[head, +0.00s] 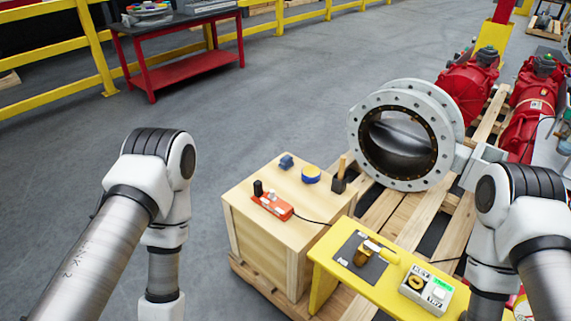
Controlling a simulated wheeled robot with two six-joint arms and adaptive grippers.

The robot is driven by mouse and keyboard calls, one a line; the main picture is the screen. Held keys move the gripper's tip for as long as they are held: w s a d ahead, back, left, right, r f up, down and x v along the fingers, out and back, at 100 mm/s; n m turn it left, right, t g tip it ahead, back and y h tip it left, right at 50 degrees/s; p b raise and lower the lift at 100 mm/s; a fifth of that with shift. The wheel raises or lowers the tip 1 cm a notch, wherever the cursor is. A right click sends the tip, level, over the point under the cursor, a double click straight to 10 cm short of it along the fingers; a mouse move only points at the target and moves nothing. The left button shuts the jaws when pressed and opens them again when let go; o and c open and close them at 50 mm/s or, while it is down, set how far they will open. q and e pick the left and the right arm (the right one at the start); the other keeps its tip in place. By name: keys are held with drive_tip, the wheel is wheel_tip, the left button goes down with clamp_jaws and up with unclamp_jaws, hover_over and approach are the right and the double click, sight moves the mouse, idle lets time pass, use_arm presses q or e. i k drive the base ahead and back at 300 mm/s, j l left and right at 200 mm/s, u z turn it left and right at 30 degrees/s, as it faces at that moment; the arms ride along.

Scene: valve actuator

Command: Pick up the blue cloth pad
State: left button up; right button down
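A small blue lump (286,161), which looks like the blue cloth pad, lies near the far left edge of the light wooden crate top (262,180).
An orange device with a black knob (272,205) and a wooden-handled brush-like tool (340,177) share the crate top. A yellow bench (330,264) carries a dark mat and a control box (426,289). A large flanged valve (366,113) stands behind. Grey floor left of the crate is clear.

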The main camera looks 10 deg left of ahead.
sight(287, 162)
drive_tip(key=i+j, duration=0.2)
drive_tip(key=j, duration=0.15)
drive_tip(key=i+j+z, duration=0.1)
drive_tip(key=j, duration=0.25)
drive_tip(key=i+j+z, duration=0.1)
drive_tip(key=i+j, duration=0.15)
drive_tip(key=j, duration=0.15)
drive_tip(key=i+j, duration=0.15)
drive_tip(key=j, duration=0.25)
drive_tip(key=i+j+z, duration=0.1)
drive_tip(key=j, duration=0.25)
drive_tip(key=i+j, duration=0.2)
drive_tip(key=j, duration=0.2)
drive_tip(key=i+j+z, duration=0.15)
drive_tip(key=j, duration=0.25)
drive_tip(key=i+j, duration=0.15)
drive_tip(key=j, duration=0.25)
drive_tip(key=i+j+z, duration=0.1)
drive_tip(key=i+j, duration=0.45)
